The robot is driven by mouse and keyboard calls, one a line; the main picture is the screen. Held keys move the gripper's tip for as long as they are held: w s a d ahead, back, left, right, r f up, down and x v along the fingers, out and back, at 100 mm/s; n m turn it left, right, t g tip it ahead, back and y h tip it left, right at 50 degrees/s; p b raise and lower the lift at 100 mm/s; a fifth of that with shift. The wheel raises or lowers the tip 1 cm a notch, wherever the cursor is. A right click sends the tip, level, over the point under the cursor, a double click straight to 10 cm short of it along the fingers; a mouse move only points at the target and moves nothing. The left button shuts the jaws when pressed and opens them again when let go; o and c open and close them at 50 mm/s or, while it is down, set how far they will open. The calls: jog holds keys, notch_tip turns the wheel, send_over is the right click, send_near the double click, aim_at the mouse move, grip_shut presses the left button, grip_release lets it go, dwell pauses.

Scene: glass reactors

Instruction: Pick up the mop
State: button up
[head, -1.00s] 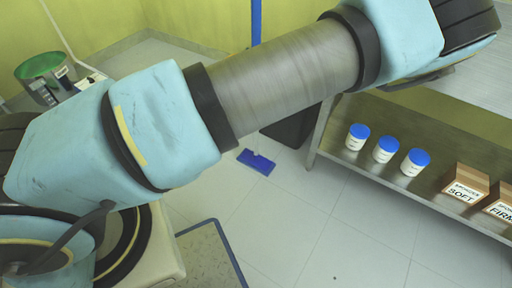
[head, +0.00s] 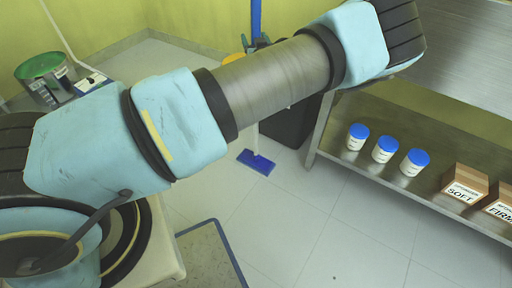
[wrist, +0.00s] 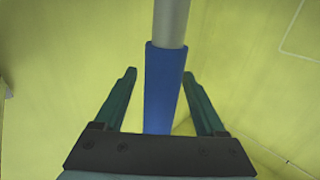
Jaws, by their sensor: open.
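The mop stands upright by the back wall, its flat blue head (head: 257,162) on the floor. Its blue upper handle (head: 256,18) rises behind my arm, which hides the middle of the pole. In the wrist view the blue grip sleeve (wrist: 165,90) shows with the grey pole (wrist: 171,20) above it. My gripper (wrist: 160,76) is open, one green finger on each side of the sleeve. Neither finger visibly touches it. How deep the sleeve sits between the fingers is hard to tell. The fingertips also show by the handle in the head view.
A steel table (head: 440,105) stands at the right, with blue-lidded jars (head: 384,150) and cardboard boxes (head: 464,186) on its lower shelf. A dark bin (head: 292,124) stands beside the mop. A green-lidded container (head: 42,68) is at the left.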

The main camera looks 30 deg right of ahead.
grip_shut()
jog(key=shift+r, duration=0.1)
dwell(0.4)
jog(key=shift+r, duration=0.1)
